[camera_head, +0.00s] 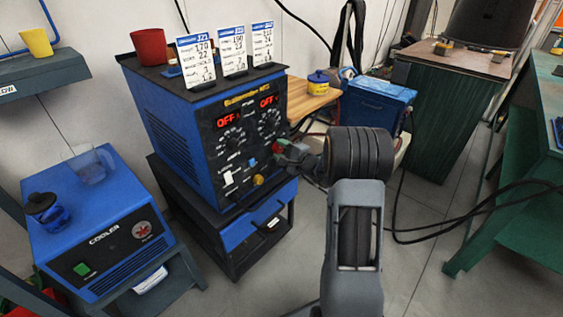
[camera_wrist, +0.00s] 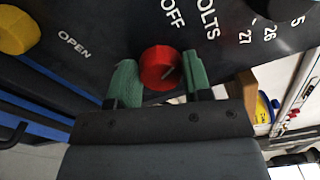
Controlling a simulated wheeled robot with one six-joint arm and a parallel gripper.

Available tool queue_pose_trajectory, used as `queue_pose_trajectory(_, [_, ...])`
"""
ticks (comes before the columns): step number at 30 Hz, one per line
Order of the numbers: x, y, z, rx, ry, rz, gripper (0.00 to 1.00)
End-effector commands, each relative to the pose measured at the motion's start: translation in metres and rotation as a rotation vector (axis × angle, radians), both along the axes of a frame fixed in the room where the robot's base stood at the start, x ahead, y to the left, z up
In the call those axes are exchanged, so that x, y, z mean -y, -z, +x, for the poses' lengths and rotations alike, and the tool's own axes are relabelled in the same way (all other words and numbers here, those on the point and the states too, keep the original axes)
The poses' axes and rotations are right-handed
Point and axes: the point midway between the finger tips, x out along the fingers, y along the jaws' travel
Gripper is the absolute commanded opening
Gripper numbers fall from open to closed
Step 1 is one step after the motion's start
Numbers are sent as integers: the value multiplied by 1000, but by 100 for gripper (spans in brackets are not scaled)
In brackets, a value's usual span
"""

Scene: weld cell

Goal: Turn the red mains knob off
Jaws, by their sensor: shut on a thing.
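The red mains knob (camera_wrist: 160,67) is on the dark front panel of the blue welder (camera_head: 175,120), below the printed word OFF in the wrist view.
A yellow knob (camera_wrist: 14,30) marked OPEN is on the same panel. Three cards (camera_head: 234,52) and a red cup (camera_head: 149,46) stand on the welder. A blue cooler (camera_head: 85,240) stands at left. Dark cables (camera_head: 450,220) lie on the floor at right.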

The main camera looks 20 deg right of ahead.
Motion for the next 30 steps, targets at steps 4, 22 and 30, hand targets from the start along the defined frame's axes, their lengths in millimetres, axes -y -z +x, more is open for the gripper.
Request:
queue_pose_trajectory(4, [0, 8, 0, 51, 0, -106, 22])
queue_pose_trajectory(22, [-1, 2, 0, 143, -2, -312, 22])
queue_pose_trajectory(30, [-1, 1, 0, 145, -1, -320, 22])
